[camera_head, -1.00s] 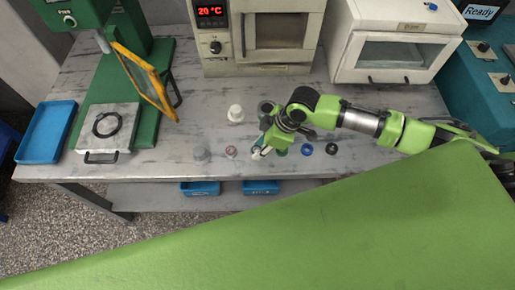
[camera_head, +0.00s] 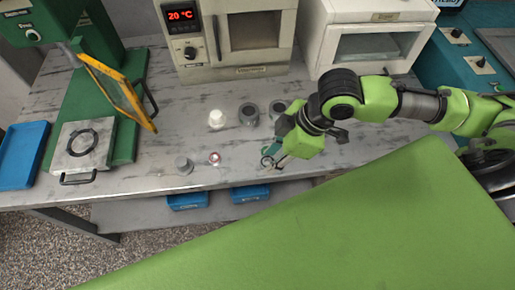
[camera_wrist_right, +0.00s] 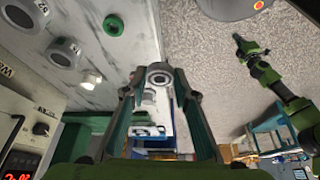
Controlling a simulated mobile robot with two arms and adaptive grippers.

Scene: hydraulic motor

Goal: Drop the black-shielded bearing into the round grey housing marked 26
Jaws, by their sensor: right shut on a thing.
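My right gripper (camera_head: 268,159) is shut on a small bearing, a metal ring with a dark face, held between its fingertips; the bearing (camera_wrist_right: 159,74) shows in the right wrist view. The gripper is near the front edge of the table, in front of the housings. Two round grey housings stand farther back, one (camera_head: 248,114) left of the other (camera_head: 278,108).
A white cup-like part (camera_head: 216,119), a grey cylinder (camera_head: 184,164) and a reddish ring (camera_head: 214,158) stand left of the gripper. A green ring (camera_wrist_right: 114,25) lies on the table. An oven (camera_head: 241,72) and a green press (camera_head: 92,98) stand behind and left.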

